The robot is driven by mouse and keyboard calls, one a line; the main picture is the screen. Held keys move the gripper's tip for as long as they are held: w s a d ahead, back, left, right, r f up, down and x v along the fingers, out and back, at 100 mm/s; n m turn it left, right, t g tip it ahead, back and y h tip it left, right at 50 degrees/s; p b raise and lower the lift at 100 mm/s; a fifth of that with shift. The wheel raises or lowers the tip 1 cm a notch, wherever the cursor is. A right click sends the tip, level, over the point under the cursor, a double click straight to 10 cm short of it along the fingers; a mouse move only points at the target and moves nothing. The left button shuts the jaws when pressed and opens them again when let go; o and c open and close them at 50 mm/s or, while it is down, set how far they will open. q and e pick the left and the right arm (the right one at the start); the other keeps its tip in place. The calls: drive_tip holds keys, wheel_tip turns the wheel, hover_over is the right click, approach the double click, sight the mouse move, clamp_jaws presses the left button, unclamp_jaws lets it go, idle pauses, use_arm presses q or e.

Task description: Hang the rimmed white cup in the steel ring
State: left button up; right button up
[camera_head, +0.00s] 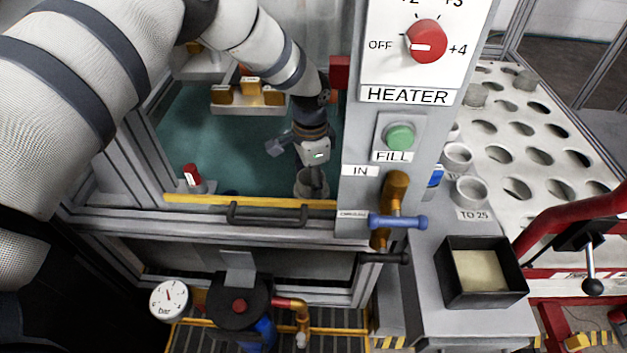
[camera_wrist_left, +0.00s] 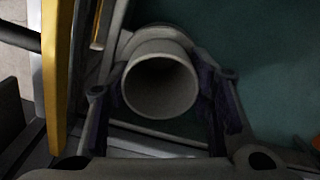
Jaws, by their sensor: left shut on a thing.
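My left gripper (camera_head: 313,183) reaches down inside the enclosure, just behind the yellow front edge. It is shut on a pale grey-white cup (camera_head: 301,186), partly hidden by the gripper in the head view. In the left wrist view the cup (camera_wrist_left: 160,112) sits between the fingers of my left gripper (camera_wrist_left: 160,90), its round dark opening facing the camera. A wider curved rim shows behind the cup; I cannot tell whether it is the cup's rim or the steel ring. I cannot identify the steel ring for sure. My right gripper is not in view.
The yellow edge (camera_head: 250,201) and grey handle (camera_head: 268,214) border the enclosure's front. The heater panel (camera_head: 368,140) stands close right of my left gripper. A red-topped post (camera_head: 192,178) and a shelf with yellow blocks (camera_head: 248,98) are inside. Green floor lies left of the gripper.

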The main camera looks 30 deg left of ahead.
use_arm(q)
drive_tip(key=shift+r, duration=0.15)
drive_tip(key=o, duration=1.3)
drive_tip(key=shift+f, duration=0.2)
wheel_tip(320, 180, up, 12)
drive_tip(key=p, duration=0.4)
drive_tip(key=shift+r, duration=0.25)
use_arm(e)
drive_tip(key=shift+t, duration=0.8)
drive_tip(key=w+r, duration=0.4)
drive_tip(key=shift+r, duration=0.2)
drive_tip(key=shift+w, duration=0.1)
